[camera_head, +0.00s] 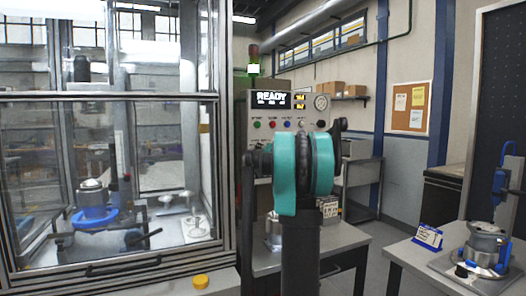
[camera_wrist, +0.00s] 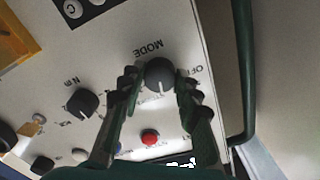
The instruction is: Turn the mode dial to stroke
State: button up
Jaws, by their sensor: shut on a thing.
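The mode dial (camera_wrist: 158,72) is a dark round knob with a white pointer line, on the pale control panel (camera_wrist: 110,62) in the wrist view. Its pointer line faces down in that picture. The lettering MODE stands above it and OFF to its right; other position marks are partly hidden by the fingers. My gripper (camera_wrist: 159,84) is shut on the dial, with one finger at each side. In the head view the panel (camera_head: 272,150) stands behind my arm, which hides the dial and gripper. The panel's display reads READY.
A second dark knob (camera_wrist: 82,102) and a red button (camera_wrist: 150,138) are close to my fingers. In the head view, a glazed enclosure (camera_head: 110,97) stands at the left. A bench with a machined housing (camera_head: 486,240) and a blue sign (camera_head: 428,236) is at the right.

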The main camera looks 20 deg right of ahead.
jog(key=shift+m, duration=0.8)
jog(key=o, duration=1.2)
jog(key=shift+s, duration=0.15)
jog(key=s, duration=1.1)
jog(key=shift+s+d, duration=0.2)
jog(key=shift+s, duration=0.15)
